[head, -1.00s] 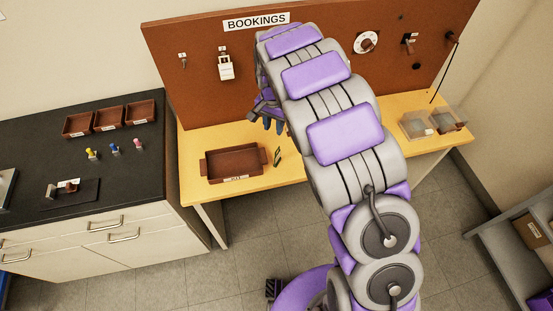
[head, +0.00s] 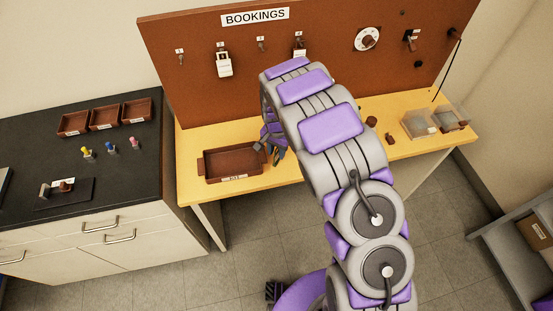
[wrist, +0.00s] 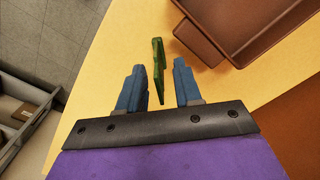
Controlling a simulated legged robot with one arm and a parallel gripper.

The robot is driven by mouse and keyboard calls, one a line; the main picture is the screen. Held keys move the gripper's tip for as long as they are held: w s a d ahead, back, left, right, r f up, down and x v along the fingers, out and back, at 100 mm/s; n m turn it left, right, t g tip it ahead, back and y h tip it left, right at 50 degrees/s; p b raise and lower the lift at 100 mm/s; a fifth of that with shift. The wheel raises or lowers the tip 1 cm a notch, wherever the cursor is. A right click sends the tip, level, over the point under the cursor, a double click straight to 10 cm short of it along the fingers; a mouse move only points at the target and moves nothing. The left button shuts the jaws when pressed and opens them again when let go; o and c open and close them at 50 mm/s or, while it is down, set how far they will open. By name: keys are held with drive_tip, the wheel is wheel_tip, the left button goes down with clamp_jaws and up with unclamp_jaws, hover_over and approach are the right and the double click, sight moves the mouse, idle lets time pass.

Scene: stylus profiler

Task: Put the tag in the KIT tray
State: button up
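The brown KIT tray (head: 203,168) sits on the yellow bench, with a small label on its front wall too small to read surely. Its corner shows at the upper right in the wrist view (wrist: 222,55). A thin green piece (wrist: 158,58), likely the tag, stands out from the bench just beside the tray. My gripper (wrist: 158,66) is open, with one blue finger on each side of the green piece and visible gaps to both. In the head view my gripper (head: 270,143) is at the tray's right end and largely hides the piece.
A brown board (head: 190,85) marked BOOKINGS rises behind the bench, with hung padlock-like items (head: 224,64) and a dial (head: 368,39). Clear boxes (head: 418,124) stand at the bench's right. A black counter (head: 120,185) with small trays is at left.

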drive_tip(key=shift+f, duration=0.5)
drive_tip(key=shift+r, duration=0.1)
drive_tip(key=shift+c, duration=0.4)
clamp_jaws()
drive_tip(key=shift+r, duration=0.1)
